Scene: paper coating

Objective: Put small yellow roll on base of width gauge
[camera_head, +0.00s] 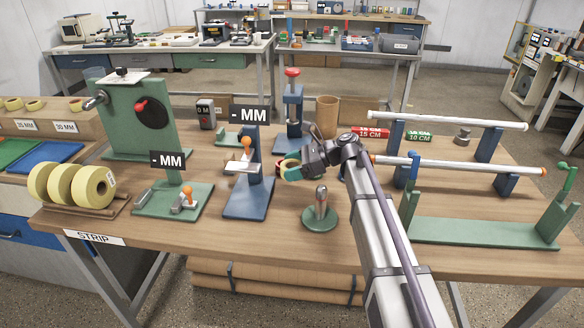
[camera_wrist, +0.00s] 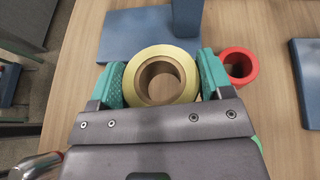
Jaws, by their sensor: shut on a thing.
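My gripper (camera_head: 287,171) is shut on the small yellow roll, its teal fingers on either side of it. In the wrist view the yellow roll (camera_wrist: 161,76) sits between the fingers, with its brown core facing the camera. In the head view the roll is largely hidden by the gripper. Two gauges with "- MM" signs stand to the left: a green one with a green base (camera_head: 150,204) and a blue one with a blue base (camera_head: 247,207). I cannot tell which is the width gauge. The gripper is right of the blue gauge, apart from its base.
A red ring-shaped thing (camera_wrist: 238,66) is close to the right finger. A green round stand with a metal post (camera_head: 320,216) is in front of the gripper. A blue press (camera_head: 291,125) stands behind.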

